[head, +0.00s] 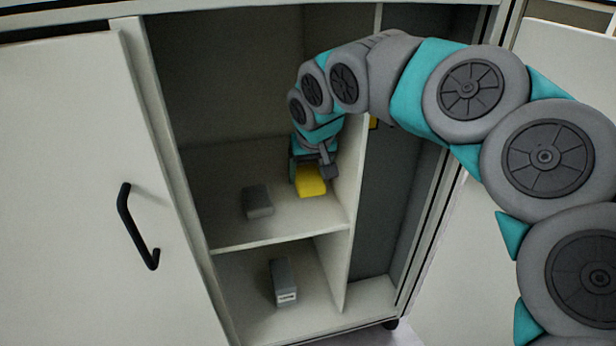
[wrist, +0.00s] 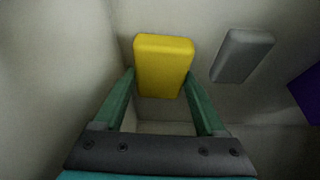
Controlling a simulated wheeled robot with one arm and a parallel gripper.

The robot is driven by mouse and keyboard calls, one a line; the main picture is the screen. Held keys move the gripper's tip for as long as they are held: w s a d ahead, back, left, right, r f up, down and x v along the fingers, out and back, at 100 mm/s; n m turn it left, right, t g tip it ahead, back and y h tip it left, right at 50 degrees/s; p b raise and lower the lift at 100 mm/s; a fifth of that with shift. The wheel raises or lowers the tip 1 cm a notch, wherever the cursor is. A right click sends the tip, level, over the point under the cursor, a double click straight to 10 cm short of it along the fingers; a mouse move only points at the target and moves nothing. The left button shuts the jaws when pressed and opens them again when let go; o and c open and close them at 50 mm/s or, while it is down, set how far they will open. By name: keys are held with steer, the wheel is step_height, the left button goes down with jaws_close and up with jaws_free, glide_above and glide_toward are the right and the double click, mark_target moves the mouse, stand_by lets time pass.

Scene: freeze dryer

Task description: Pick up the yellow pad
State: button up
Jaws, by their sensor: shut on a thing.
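The yellow pad (head: 311,180) is a small rounded block on the upper shelf (head: 225,226) inside the open cabinet, close to the right dividing wall. It also shows in the wrist view (wrist: 163,62) between the two green fingers. My gripper (head: 309,172) reaches down into the compartment and is shut on the yellow pad. In the wrist view my gripper (wrist: 162,84) has one finger at each side of the pad. I cannot tell whether the pad touches the shelf or is slightly raised.
A grey block (head: 257,201) lies on the same shelf left of the pad; it also shows in the wrist view (wrist: 242,54). Another grey block (head: 284,282) is on the lower shelf. The dividing wall (head: 350,175) is close on the right. The left door (head: 70,190) stands open.

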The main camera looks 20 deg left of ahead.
steer(key=s+d, duration=0.4)
steer(key=s, duration=0.3)
steer(key=s+d, duration=0.4)
steer(key=s, duration=0.4)
steer(key=shift+d, duration=0.3)
